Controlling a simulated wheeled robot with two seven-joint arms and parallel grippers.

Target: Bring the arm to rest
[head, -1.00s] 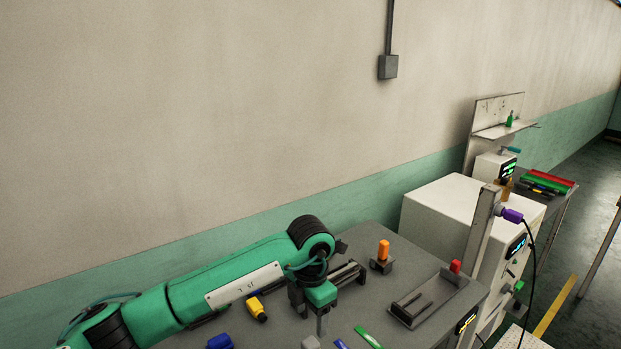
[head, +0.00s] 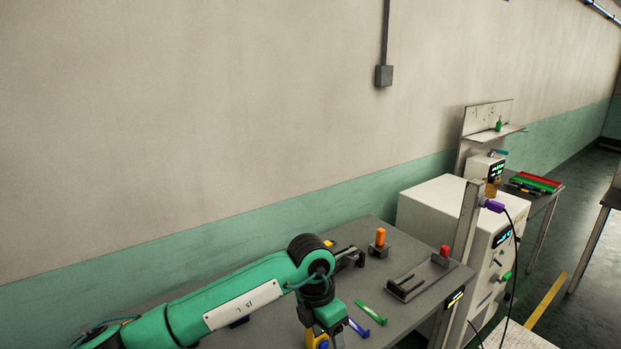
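My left arm (head: 240,300) is green and comes in from the lower left, reaching across the grey worktable. Its wrist bends down at a black joint, and my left gripper (head: 325,341) points down at the bottom edge of the picture, over the table's front part. Its fingertips are cut off or hidden, so I cannot tell whether it is open or shut. A yellow thing (head: 313,337) shows right beside the gripper; I cannot tell whether they touch. My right gripper is out of view.
On the table (head: 405,255) are an orange-topped post (head: 380,238), a grey fixture (head: 418,280) with a red knob (head: 444,251), a green piece (head: 371,312) and a blue piece (head: 359,328). A white cabinet machine (head: 437,205) stands to the right. The wall (head: 180,130) is behind.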

